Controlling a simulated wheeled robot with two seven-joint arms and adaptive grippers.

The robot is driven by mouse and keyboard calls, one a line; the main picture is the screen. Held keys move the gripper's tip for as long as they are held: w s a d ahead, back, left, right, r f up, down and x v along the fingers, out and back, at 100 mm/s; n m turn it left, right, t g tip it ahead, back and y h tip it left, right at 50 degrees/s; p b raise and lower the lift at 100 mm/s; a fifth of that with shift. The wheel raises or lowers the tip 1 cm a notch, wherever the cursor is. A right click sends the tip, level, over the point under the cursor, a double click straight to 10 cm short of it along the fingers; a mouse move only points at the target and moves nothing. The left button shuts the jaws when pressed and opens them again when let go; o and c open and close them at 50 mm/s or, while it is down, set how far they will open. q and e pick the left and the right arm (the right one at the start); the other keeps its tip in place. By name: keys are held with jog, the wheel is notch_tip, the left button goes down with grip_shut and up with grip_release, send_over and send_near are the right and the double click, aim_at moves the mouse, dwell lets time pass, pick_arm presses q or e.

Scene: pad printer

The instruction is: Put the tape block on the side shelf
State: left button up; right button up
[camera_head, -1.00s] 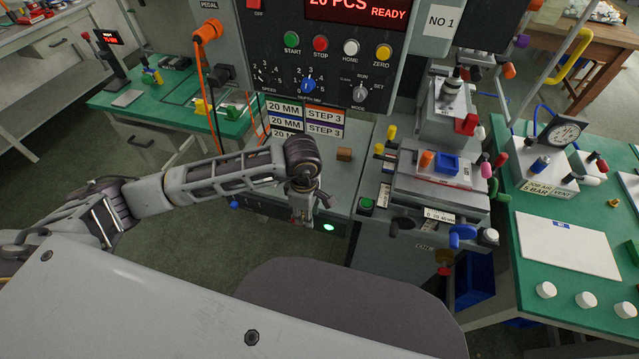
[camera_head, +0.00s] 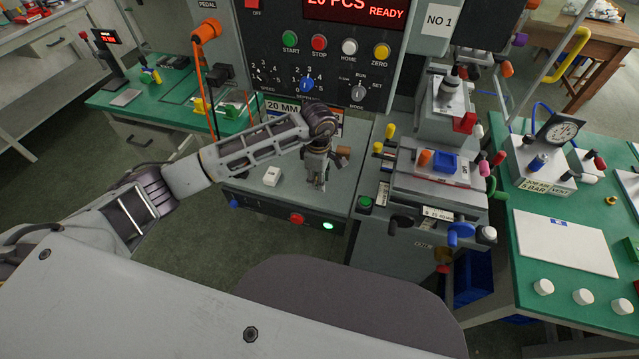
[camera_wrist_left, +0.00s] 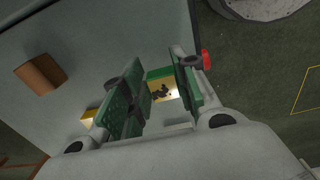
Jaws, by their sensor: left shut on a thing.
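My left gripper (camera_head: 318,183) is over the grey shelf-like surface (camera_head: 243,186) left of the printing station. It also shows in the left wrist view (camera_wrist_left: 160,95), shut on a small block with yellow and green faces and dark marks (camera_wrist_left: 162,88), which I take as the tape block. The fingers hide part of it, and it cannot be made out in the head view. Whether it touches the surface I cannot tell. A brown block (camera_head: 343,152) stands on that surface beside the gripper and also shows in the left wrist view (camera_wrist_left: 40,73). My right gripper is not in view.
A small white box (camera_head: 272,176) lies left of my gripper. A red button (camera_head: 297,219) and a lit green one (camera_head: 328,226) are on the front face. Label cards stand behind my forearm. The printing station (camera_head: 437,180) with knobs and levers is close on the right.

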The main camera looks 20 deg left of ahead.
pick_arm(q)
jog(key=shift+w, duration=0.4)
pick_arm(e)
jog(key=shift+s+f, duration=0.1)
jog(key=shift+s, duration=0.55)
pick_arm(q)
jog(key=shift+f, duration=1.7)
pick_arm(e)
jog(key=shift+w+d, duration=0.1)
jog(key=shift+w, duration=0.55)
pick_arm(q)
jog(key=shift+f, duration=0.2)
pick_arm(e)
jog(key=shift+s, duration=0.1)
